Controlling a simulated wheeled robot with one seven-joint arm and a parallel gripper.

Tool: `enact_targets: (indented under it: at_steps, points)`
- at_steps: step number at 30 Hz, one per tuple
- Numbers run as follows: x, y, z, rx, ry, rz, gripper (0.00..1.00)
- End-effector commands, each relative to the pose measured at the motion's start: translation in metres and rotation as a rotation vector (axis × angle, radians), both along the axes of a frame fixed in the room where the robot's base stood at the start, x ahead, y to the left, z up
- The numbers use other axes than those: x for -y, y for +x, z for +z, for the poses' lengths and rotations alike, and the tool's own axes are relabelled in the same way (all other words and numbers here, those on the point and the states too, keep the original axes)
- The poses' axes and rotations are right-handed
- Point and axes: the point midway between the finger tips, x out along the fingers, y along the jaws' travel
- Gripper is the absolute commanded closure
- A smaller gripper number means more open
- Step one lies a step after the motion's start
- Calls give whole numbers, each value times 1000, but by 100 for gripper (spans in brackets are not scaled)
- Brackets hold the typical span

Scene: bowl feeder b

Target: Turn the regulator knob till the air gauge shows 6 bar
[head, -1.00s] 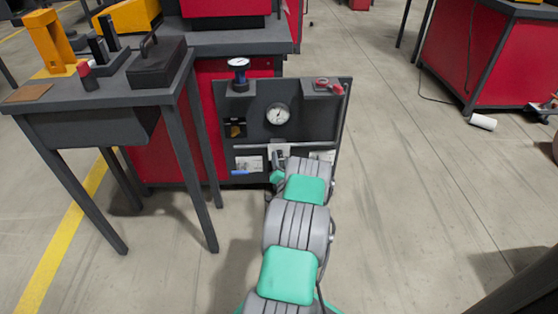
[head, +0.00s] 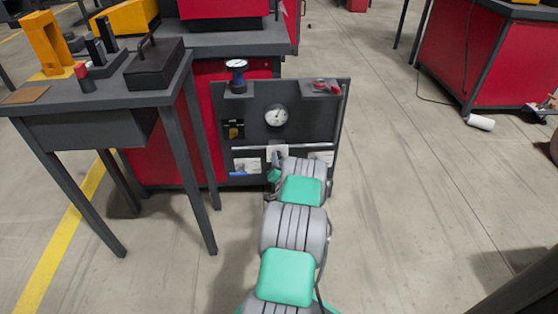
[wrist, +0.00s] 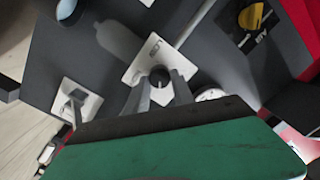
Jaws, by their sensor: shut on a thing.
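The regulator knob (wrist: 160,77) is small, round and black, on a white plate (wrist: 146,62) on the dark panel. My gripper (wrist: 159,93) is shut on the knob in the wrist view, with one grey finger on each side of it. In the head view my arm reaches the lower middle of the panel and hides the knob. The air gauge (head: 276,115) is a round white dial with a dark needle, above my gripper. The needle points up and to the right, but the numbers are too small to read. A white round edge, likely the gauge (wrist: 210,95), is mostly hidden in the wrist view.
The dark panel (head: 240,130) carries a blue and black device (head: 236,72) at its upper left and a red part (head: 320,85) at its upper right. Another white plate with a lever (wrist: 76,102) is beside the knob. A dark table (head: 90,98) stands at left.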

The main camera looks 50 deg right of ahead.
Motion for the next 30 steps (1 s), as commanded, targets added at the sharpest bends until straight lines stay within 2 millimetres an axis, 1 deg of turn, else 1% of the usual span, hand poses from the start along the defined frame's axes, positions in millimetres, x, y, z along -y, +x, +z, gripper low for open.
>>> enact_targets:
  at_steps: [7,10,15,23,24,30]
  points:
    - [0,0,-2,19,17,0,100]
    - [0,0,-5,89,78,1,100]
    - [0,0,-3,189,167,1,100]
    - [0,0,-2,197,175,1,100]
    - [0,0,-2,196,174,1,69]
    - [0,0,-1,197,174,1,53]
